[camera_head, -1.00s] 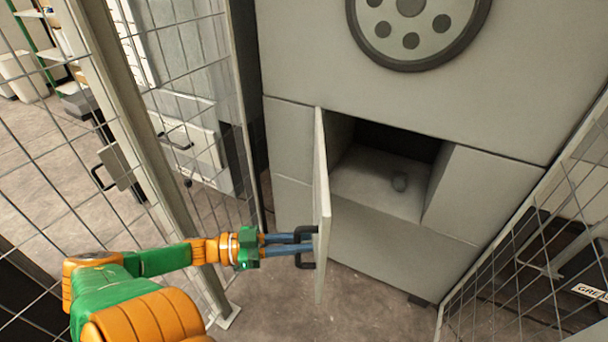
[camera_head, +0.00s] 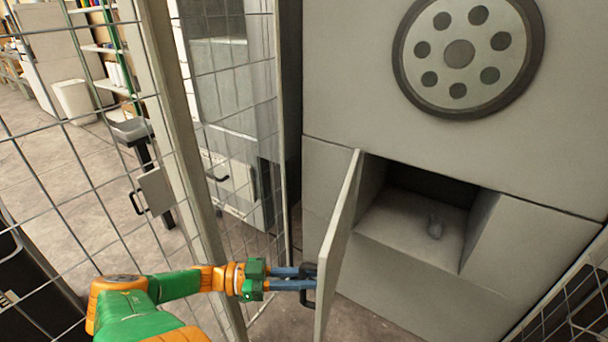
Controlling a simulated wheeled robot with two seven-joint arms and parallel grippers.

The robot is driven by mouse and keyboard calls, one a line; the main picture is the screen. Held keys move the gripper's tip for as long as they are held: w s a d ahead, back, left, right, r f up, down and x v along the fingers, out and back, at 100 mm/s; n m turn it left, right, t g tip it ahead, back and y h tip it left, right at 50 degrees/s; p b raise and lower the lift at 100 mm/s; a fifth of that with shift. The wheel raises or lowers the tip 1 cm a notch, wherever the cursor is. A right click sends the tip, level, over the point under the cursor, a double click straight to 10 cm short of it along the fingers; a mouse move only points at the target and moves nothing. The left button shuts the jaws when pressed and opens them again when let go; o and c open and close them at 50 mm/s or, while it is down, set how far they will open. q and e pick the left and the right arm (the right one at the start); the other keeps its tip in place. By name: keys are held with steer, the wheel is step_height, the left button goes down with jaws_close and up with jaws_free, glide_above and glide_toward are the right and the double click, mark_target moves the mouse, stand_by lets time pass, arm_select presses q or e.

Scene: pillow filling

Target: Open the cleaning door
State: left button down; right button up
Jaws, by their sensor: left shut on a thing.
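The cleaning door (camera_head: 339,236) is a pale panel hinged at the left of a square opening in the big grey machine (camera_head: 400,62). It stands swung well out, showing its edge. My left gripper (camera_head: 307,279) is shut on the door's black handle (camera_head: 309,297), on the door's outer face. My right gripper is not in view.
A wire mesh fence (camera_head: 75,190) with a post runs along the left, close to my left arm. Another mesh panel (camera_head: 575,300) stands at the lower right. A round disc with holes (camera_head: 459,54) is on the machine above the opening.

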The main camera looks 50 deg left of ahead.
mark_target(302, 267)
arm_select(q)
steer(key=c, duration=0.8)
jaws_free()
steer(key=r+p, duration=0.4)
steer(key=shift+s+d+r, duration=0.15)
steer(key=shift+s+r, duration=0.05)
steer(key=shift+r, duration=0.15)
steer(key=s+r+p, duration=0.1)
steer(key=d+r+p, duration=0.1)
steer(key=r+p, duration=0.1)
steer(key=s+d+r+p, duration=0.1)
steer(key=p, duration=0.1)
steer(key=shift+s+d+r, duration=0.15)
steer(key=shift+s+d, duration=0.1)
steer(key=shift+s, duration=0.05)
steer(key=s+d+r+p, duration=0.4)
steer(key=s+d+p, duration=0.1)
steer(key=s+d, duration=0.2)
steer(key=shift+s, duration=0.15)
